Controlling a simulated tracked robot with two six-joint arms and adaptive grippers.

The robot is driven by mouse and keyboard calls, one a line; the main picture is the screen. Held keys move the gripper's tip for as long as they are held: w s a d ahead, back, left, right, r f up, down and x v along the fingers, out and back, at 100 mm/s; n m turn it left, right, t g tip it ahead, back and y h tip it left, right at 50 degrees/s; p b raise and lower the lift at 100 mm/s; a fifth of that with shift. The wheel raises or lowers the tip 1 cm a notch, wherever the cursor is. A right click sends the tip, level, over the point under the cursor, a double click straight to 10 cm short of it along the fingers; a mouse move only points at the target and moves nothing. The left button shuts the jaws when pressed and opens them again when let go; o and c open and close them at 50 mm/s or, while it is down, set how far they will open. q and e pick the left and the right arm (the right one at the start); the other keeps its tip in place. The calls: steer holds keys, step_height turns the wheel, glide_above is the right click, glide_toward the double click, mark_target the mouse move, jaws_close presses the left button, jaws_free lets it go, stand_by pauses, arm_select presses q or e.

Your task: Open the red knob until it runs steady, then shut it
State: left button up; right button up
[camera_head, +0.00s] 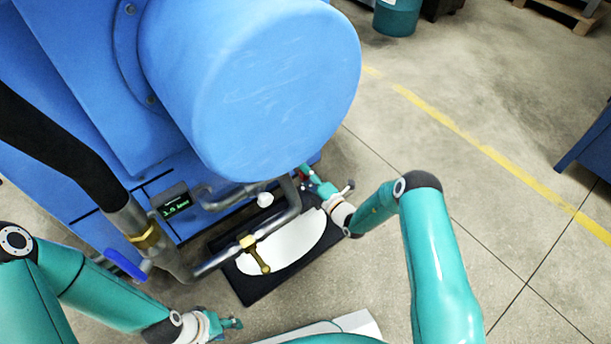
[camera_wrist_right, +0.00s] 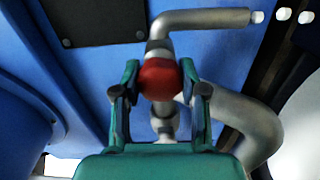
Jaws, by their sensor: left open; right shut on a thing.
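The red knob (camera_wrist_right: 160,77) sits on a grey pipe in the right wrist view, between the two green fingers of my right gripper (camera_wrist_right: 159,91). My right gripper is shut on the knob. White drops (camera_wrist_right: 283,15) hang apart in a row past the bent spout (camera_wrist_right: 215,18); a white blob (camera_head: 265,199) also shows below the pipes in the head view. My left gripper (camera_head: 234,323) is open and empty at the lower left.
A black tray (camera_head: 248,290) holding white liquid lies under the pipes. A small display (camera_head: 174,203) with green digits, a brass valve (camera_head: 255,255) and a blue lever (camera_head: 125,265) are on the machine's near side (camera_head: 90,120).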

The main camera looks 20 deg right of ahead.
steer(key=shift+d+f, duration=0.2)
stand_by(0.3)
steer(key=o, duration=1)
steer(key=shift+o, duration=0.8)
steer(key=shift+a, duration=0.1)
steer(key=shift+r, duration=0.1)
steer(key=shift+s, duration=0.1)
steer(key=v, duration=1.1)
steer(key=shift+s, duration=0.4)
